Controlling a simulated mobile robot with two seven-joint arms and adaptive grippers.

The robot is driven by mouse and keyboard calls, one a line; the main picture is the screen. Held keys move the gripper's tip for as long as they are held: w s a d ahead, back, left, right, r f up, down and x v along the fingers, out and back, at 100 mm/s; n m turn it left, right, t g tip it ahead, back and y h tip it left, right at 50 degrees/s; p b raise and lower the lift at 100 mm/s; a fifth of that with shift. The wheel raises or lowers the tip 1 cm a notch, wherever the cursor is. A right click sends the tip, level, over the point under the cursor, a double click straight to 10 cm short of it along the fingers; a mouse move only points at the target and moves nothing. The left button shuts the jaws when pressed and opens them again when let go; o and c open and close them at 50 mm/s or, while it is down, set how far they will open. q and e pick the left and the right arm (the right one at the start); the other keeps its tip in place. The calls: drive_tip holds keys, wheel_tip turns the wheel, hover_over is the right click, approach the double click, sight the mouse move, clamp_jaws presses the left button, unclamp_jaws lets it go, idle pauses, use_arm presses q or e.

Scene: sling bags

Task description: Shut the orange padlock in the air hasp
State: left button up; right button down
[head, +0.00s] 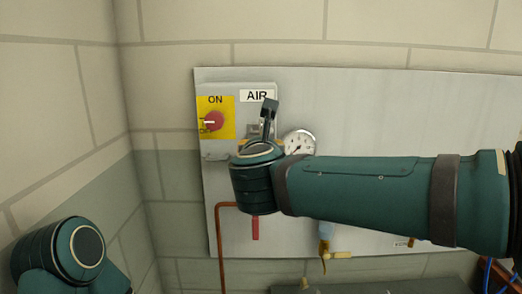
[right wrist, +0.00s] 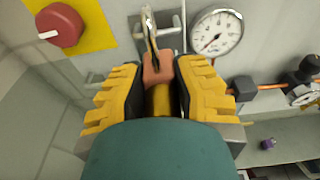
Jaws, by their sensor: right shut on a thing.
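In the right wrist view, the orange padlock (right wrist: 159,68) sits between the yellow and black fingers of my right gripper (right wrist: 158,86), which is shut on it. Its metal shackle (right wrist: 150,28) points up, towards the wall panel. The shackle overlaps the grey metal hasp (right wrist: 172,32); I cannot tell whether it passes through it or is closed. In the head view, my right gripper (head: 268,118) is in front of the panel below the AIR label (head: 257,96), and my forearm hides much around it. My left gripper is out of view; only part of that arm shows.
The red ON knob (head: 213,121) on its yellow plate is just left of the hasp. A pressure gauge (head: 299,143) is close on the right. A copper pipe (head: 220,245) and a yellow-handled valve (head: 325,245) are lower. A block wall stands at left.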

drive_tip(key=shift+w, duration=1.8)
drive_tip(key=shift+f+b, duration=0.15)
drive_tip(key=shift+b, duration=0.2)
drive_tip(key=c, duration=0.8)
unclamp_jaws()
drive_tip(key=shift+o, duration=0.2)
drive_tip(key=o, duration=0.7)
drive_tip(key=shift+o, duration=0.2)
drive_tip(key=shift+s, duration=0.1)
drive_tip(key=shift+s+b, duration=1.15)
drive_tip(key=shift+s, duration=2.25)
